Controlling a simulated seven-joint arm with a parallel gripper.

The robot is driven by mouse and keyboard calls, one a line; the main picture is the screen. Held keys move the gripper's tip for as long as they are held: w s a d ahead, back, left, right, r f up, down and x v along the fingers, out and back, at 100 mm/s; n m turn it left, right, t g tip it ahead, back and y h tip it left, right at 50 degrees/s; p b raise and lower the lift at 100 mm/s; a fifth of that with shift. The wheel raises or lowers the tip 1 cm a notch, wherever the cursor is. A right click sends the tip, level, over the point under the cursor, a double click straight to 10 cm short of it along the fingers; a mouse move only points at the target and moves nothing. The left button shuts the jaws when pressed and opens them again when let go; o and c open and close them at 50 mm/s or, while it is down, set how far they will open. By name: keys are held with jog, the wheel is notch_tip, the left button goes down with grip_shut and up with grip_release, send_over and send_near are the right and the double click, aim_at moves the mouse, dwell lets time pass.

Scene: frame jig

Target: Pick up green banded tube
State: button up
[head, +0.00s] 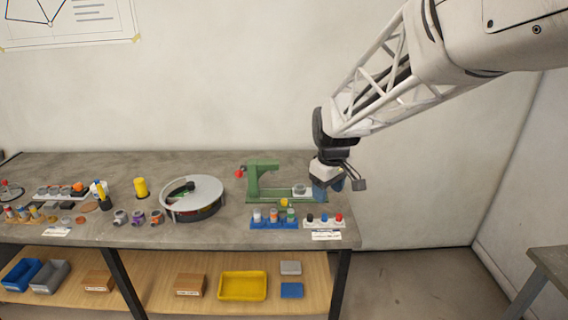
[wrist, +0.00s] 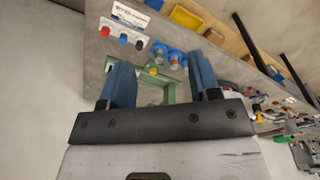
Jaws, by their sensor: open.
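A blue rack (head: 274,225) near the table's front edge holds several upright tubes with pale caps and coloured bands. The bands are too small for me to tell surely which tube is the green banded one. The same tubes (wrist: 174,57) show in the wrist view, beyond my fingers. My gripper (head: 338,182) hangs above the table's right end, to the right of and higher than the blue rack. In the wrist view, the two blue fingers of my gripper (wrist: 162,82) are wide apart with nothing between them.
A green frame jig (head: 254,183) stands behind the blue rack, close to my gripper. A white rack (head: 323,223) with black, blue and red caps sits to the right. A round grey carousel (head: 194,190) stands to the left. A yellow tray (head: 242,286) is on the shelf below.

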jog(key=w+a+f+n, duration=0.35)
jog(key=w+f, duration=0.25)
jog(key=w, duration=0.4)
jog(key=n+g, duration=0.1)
jog(key=n, duration=0.1)
send_over(291, 213)
jog(key=w, duration=0.1)
jog(key=f, duration=0.9)
jog(key=shift+w+d+f, duration=0.1)
jog(key=shift+d+f, duration=0.05)
jog(key=shift+d, duration=0.1)
jog(key=shift+w+a+f+n, duration=0.15)
jog(key=shift+w+f+n, duration=0.05)
jog(key=shift+f+n, duration=0.1)
jog(key=shift+f, duration=1.3)
jog(key=shift+s+a+f, duration=0.1)
jog(key=shift+s+f, duration=0.05)
jog(key=shift+f, duration=2.45)
